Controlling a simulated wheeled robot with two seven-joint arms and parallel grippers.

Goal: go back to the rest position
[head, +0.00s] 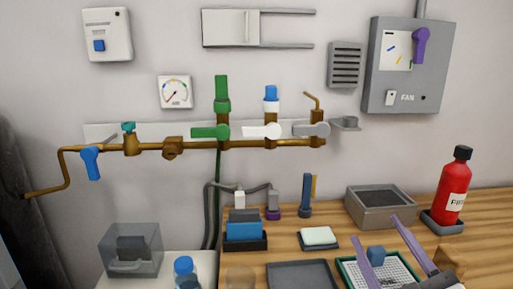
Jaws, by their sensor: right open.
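My right gripper (375,228) comes in at the lower right of the head view. Its two long purple fingers are spread wide apart, and nothing is held between them. They reach over a green-rimmed tray with a white grid (405,272), near the front right of the wooden bench (330,258). My left gripper is not in view. No glass rod can be made out clearly.
A grey box (381,224) stands just behind the fingers. A red extinguisher (453,188) stands to the right. A dark tray (300,274), a white pad (319,236) and a blue holder (245,231) lie to the left. Brass pipes with valves (222,143) run along the wall.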

